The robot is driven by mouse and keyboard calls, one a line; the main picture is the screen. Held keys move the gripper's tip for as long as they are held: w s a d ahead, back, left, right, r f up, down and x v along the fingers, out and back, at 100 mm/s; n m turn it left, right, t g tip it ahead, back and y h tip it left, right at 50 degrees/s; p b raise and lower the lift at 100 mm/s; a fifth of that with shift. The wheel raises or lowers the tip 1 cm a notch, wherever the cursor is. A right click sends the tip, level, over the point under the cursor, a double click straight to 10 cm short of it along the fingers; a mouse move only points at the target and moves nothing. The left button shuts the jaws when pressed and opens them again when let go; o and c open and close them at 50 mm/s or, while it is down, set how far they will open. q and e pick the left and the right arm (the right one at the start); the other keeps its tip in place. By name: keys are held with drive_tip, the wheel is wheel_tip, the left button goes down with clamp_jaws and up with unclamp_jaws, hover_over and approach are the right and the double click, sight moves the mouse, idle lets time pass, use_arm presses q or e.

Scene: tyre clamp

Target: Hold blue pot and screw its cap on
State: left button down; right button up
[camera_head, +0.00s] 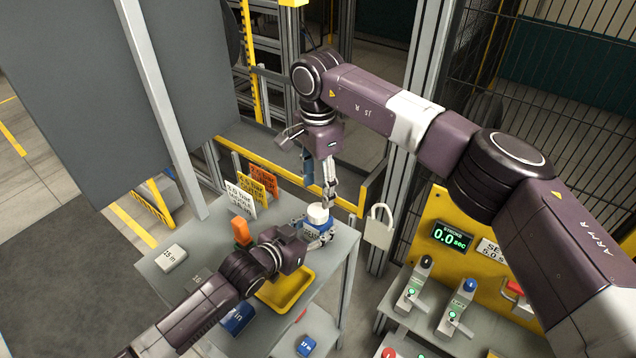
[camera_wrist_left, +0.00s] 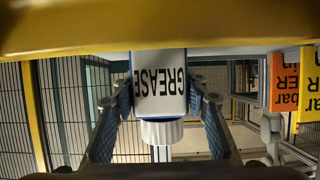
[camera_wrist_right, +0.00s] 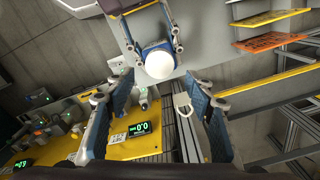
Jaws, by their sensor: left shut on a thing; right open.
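The blue pot (camera_head: 318,231) is upright over the grey table's far right corner, with the white cap (camera_head: 318,212) on top of it. In the left wrist view the pot (camera_wrist_left: 158,75) shows a white GREASE label, upside down, with the cap (camera_wrist_left: 162,132) below it. I cannot tell how tightly the cap sits. My left gripper (camera_head: 314,238) is shut on the pot's sides. My right gripper (camera_head: 329,192) points down just above the cap, open and empty. In the right wrist view the cap (camera_wrist_right: 159,65) lies beyond the open fingers (camera_wrist_right: 158,102), apart from them.
A yellow tray (camera_head: 288,290) lies under my left wrist. Sign cards (camera_head: 240,199), an orange block (camera_head: 240,232) and a grey box (camera_head: 171,258) stand on the table. A yellow panel with a timer display (camera_head: 452,236) and levers is to the right, near a padlock shape (camera_head: 380,226).

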sight(318, 210)
wheel_tip(318, 210, down, 7)
drive_tip(key=shift+f, duration=0.2)
drive_tip(key=shift+c, duration=0.6)
drive_tip(key=c, duration=1.1)
drive_tip(key=m, duration=1)
drive_tip(key=shift+m, duration=0.4)
drive_tip(key=m, duration=0.4)
drive_tip(key=shift+m, duration=0.4)
drive_tip(key=m, duration=0.5)
drive_tip(key=shift+m, duration=0.4)
drive_tip(key=o, duration=1.4)
